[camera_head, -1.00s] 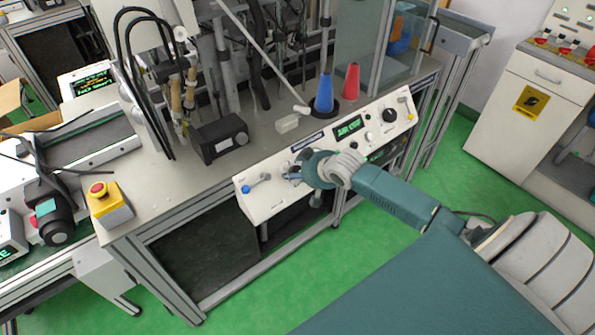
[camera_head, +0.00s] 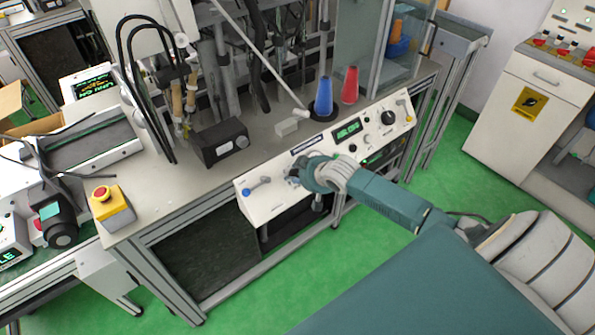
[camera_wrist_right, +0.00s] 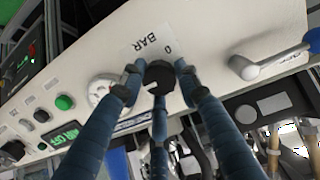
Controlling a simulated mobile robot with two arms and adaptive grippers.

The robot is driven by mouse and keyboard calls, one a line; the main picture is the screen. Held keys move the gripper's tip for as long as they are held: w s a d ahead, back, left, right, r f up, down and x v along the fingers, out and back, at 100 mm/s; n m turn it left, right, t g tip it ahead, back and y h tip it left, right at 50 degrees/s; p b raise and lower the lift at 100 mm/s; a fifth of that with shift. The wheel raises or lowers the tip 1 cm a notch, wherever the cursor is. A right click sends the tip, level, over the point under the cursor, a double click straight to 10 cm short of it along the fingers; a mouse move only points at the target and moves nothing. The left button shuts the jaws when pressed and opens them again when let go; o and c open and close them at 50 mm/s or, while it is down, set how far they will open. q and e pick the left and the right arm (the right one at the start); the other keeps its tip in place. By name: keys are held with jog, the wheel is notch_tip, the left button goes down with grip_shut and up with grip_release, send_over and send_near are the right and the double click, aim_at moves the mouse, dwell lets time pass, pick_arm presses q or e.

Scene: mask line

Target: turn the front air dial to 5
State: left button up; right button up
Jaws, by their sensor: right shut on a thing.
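The front air dial (camera_wrist_right: 159,76) is a small black knob on the sloped white control panel (camera_head: 262,207). In the right wrist view a label with BAR and a 0 shows next to it; its pointer setting cannot be read. My right gripper (camera_wrist_right: 157,82) has its blue fingers closed around this dial. In the head view the right gripper (camera_head: 292,178) is at the panel's left half and hides the dial. My left gripper is not in view.
A black box (camera_head: 219,141), a blue cone (camera_head: 325,95) and a red cone (camera_head: 350,85) stand on the table behind the panel.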

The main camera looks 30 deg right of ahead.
jog(key=o, duration=1.1)
jog(key=shift+o, duration=0.2)
jog(key=v, duration=1.2)
